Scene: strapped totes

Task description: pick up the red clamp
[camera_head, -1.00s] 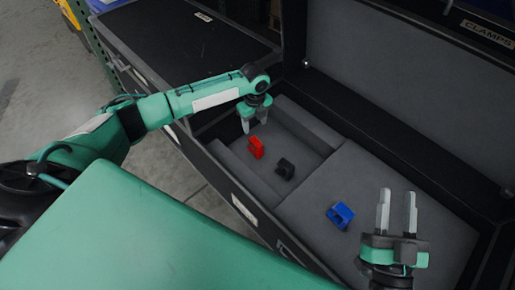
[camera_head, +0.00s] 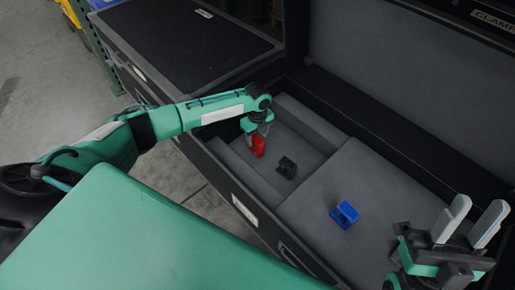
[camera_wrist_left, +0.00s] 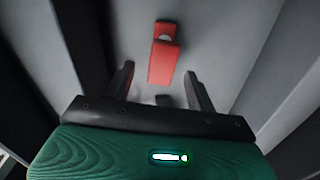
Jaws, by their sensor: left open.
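The red clamp (camera_head: 258,147) stands in the recessed grey compartment of the open case. My left gripper (camera_head: 256,136) is right over it in the head view, its fingers partly overlapping the clamp. In the left wrist view the red clamp (camera_wrist_left: 163,55) lies beyond the open fingertips of the left gripper (camera_wrist_left: 163,80), roughly centred between them. I cannot tell whether the fingers touch it. My right gripper (camera_head: 470,222) is open and empty at the lower right, its fingers pointing up the picture.
A black clamp (camera_head: 287,167) is close to the right of the red one in the same compartment. A blue clamp (camera_head: 345,214) lies on the raised grey foam to the right. The case's front wall (camera_head: 237,190) and a foam ledge (camera_head: 310,122) border the compartment.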

